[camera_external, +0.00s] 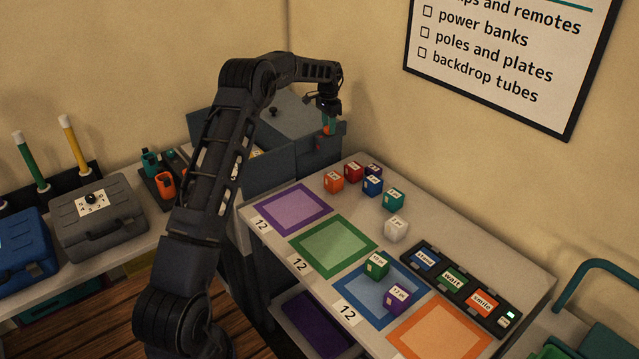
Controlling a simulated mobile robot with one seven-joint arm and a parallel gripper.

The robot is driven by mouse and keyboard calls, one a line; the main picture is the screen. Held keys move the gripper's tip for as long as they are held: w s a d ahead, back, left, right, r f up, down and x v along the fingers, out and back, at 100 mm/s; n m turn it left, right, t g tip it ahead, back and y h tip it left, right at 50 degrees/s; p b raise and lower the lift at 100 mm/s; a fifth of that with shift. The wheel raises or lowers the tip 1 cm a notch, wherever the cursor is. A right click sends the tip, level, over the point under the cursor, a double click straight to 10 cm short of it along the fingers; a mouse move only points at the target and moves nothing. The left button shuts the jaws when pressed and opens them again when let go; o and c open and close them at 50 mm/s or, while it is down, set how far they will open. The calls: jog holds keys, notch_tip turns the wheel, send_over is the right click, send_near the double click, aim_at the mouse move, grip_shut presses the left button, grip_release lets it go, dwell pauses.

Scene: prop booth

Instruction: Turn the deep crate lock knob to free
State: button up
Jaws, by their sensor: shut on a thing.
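The deep crate (267,172) is a dark grey box with a lid at the back of the table, partly hidden behind my arm. A small dark knob (273,111) stands on its lid. My gripper (328,124) points down at the crate's front right corner. It is shut on a small orange-red piece (328,130), with teal just above it. This seems to be the lock knob at the crate's front, but it is too small to be sure. The lock's marks and its setting cannot be read.
Several coloured cubes (372,186) and a white cube (396,229) stand on the table by coloured squares (292,208). A black label rack (461,289) lies at the right. Grey (98,228) and blue (22,255) cases and clamps (165,183) sit on the left bench.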

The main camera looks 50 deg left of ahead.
dwell(0.4)
jog(key=o, duration=1)
jog(key=shift+r, duration=0.1)
notch_tip(320, 180, up, 11)
jog(key=shift+a+f, duration=0.2)
